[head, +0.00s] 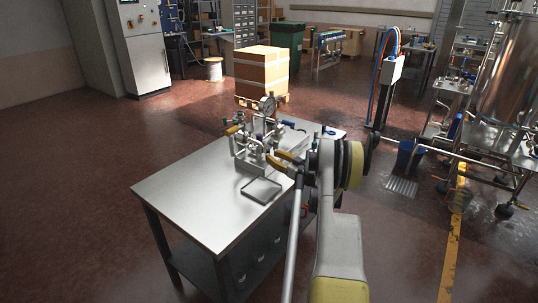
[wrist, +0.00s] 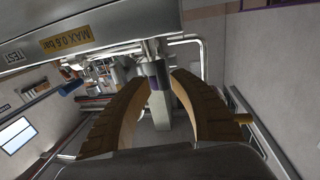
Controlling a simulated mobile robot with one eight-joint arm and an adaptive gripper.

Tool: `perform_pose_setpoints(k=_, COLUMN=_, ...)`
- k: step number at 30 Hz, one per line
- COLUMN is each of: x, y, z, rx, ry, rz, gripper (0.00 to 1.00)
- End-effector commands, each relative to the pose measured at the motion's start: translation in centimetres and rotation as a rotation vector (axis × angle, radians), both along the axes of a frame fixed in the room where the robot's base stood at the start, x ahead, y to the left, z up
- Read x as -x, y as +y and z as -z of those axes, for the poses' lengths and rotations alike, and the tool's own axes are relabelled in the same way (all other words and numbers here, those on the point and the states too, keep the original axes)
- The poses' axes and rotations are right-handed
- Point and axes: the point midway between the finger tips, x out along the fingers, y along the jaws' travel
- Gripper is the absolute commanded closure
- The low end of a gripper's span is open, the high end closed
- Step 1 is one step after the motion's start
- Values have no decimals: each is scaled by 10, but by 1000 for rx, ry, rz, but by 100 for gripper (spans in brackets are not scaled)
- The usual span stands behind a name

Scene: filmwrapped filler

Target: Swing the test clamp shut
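The test rig (head: 262,140) of steel pipes, with a round gauge (head: 267,104) on top, stands on the steel table. In the head view my gripper (head: 284,158) is at the rig's front right side, with its yellow fingers pointing left. In the wrist view my gripper (wrist: 160,84) has its two curved tan fingers apart. A plate marked "TEST" and "MAX 0.6 bar" (wrist: 68,41) is at upper left. I cannot single out the test clamp or tell its position.
The steel table (head: 190,203) has bare room at its front left. A shallow square tray (head: 261,190) lies before the rig. A strapped carton on a pallet (head: 262,72) stands behind.

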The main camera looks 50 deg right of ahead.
Motion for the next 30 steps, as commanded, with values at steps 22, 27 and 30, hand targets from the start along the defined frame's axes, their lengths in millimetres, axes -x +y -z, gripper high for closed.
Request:
perform_pose_setpoints(k=22, x=89, y=8, z=0, rx=0, ry=0, rz=2, gripper=75)
perform_pose_setpoints(k=27, x=89, y=8, z=0, rx=0, ry=0, rz=2, gripper=75)
perform_pose_setpoints(k=30, x=89, y=8, z=0, rx=0, ry=0, rz=2, gripper=75)
